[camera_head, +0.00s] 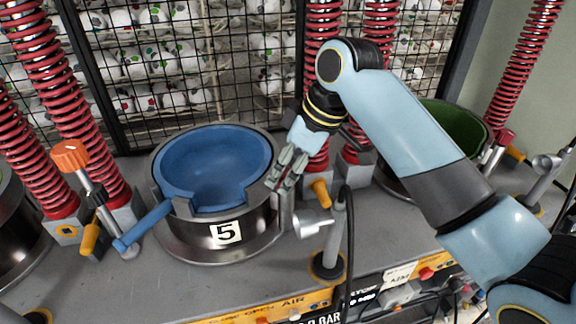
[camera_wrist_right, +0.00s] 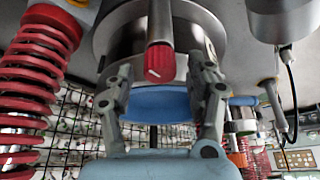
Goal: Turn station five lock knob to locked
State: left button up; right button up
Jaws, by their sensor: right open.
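Station five (camera_head: 228,233) is a round metal pot marked 5, with a blue bowl (camera_head: 215,160) in it. My right gripper (camera_head: 280,182) is at the pot's right rim, fingers pointing down, and it hides the knob in the head view. In the right wrist view a red knob (camera_wrist_right: 160,62) with a white line on its end lies between the two open fingers of my right gripper (camera_wrist_right: 160,92). Gaps show on both sides, so the fingers look apart from the knob. Its lock state cannot be told. My left gripper is not in view.
An orange-knobbed lever (camera_head: 70,156) stands left of the pot. A grey post (camera_head: 333,240) stands at its front right. Red springs (camera_head: 60,110) rise behind. A green bowl (camera_head: 455,125) is at the right, partly behind my arm. Wire mesh (camera_head: 230,60) closes the back.

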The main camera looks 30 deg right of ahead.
jog(key=shift+f, duration=0.2)
jog(key=shift+c, duration=0.3)
jog(key=c, duration=0.5)
grip_shut()
jog(key=shift+a+m+t+h, duration=0.15)
jog(key=shift+m+t+h, duration=0.2)
jog(key=shift+m, duration=0.85)
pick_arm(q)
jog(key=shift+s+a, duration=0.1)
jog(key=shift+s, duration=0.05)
pick_arm(e)
jog(key=shift+m+h, duration=0.45)
jog(key=shift+m, duration=0.65)
jog(key=o, duration=0.6)
grip_release()
jog(key=shift+c, duration=0.2)
